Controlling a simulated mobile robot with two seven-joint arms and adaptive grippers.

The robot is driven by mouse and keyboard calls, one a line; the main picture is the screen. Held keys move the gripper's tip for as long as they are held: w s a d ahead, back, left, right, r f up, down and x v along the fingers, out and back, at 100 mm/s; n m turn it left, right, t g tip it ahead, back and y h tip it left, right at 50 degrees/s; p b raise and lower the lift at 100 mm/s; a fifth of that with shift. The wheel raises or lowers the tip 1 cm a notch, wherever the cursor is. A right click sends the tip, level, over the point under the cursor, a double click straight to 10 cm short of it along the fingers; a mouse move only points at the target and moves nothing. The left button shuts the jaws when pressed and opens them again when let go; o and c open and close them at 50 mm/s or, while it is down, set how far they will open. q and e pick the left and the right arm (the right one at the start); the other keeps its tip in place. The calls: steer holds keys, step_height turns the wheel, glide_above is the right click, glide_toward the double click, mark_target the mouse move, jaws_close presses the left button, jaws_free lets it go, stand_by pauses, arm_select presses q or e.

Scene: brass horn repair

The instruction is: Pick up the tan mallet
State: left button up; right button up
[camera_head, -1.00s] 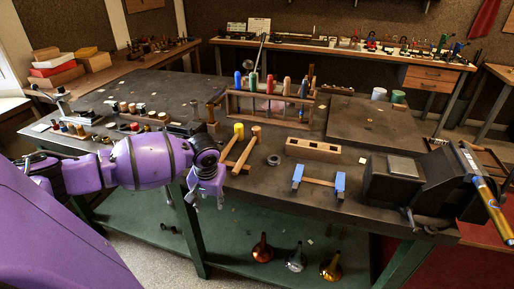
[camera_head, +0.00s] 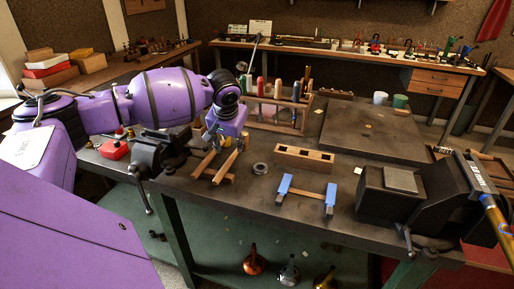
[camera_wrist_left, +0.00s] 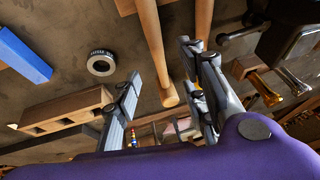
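Two light wooden mallet handles lie side by side on the dark bench, their near ends on a small wooden rest (camera_head: 221,179). I take the right-hand one as the tan mallet (camera_head: 227,166); its far end is close to my left gripper (camera_head: 213,143). In the left wrist view the tan mallet (camera_wrist_left: 153,38) runs down between my open left fingers (camera_wrist_left: 163,66), its rounded end between them, with gaps on both sides. The other handle (camera_wrist_left: 204,18) lies beside the right finger, partly hidden by it. The yellow mallet head is hidden behind my gripper.
A dark ring (camera_head: 261,168), a slotted wooden block (camera_head: 304,157) and a blue-ended stand (camera_head: 306,192) lie right of the mallets. A tool rack (camera_head: 272,117) stands behind. A vise (camera_head: 160,151) is left, beneath my arm; another vise (camera_head: 412,203) is at right.

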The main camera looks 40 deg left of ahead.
mark_target(233, 155)
arm_select(q)
steer(key=x, duration=0.8)
steer(key=shift+w+r, duration=0.1)
steer(key=shift+w, duration=0.1)
steer(key=shift+r, duration=0.1)
jaws_close()
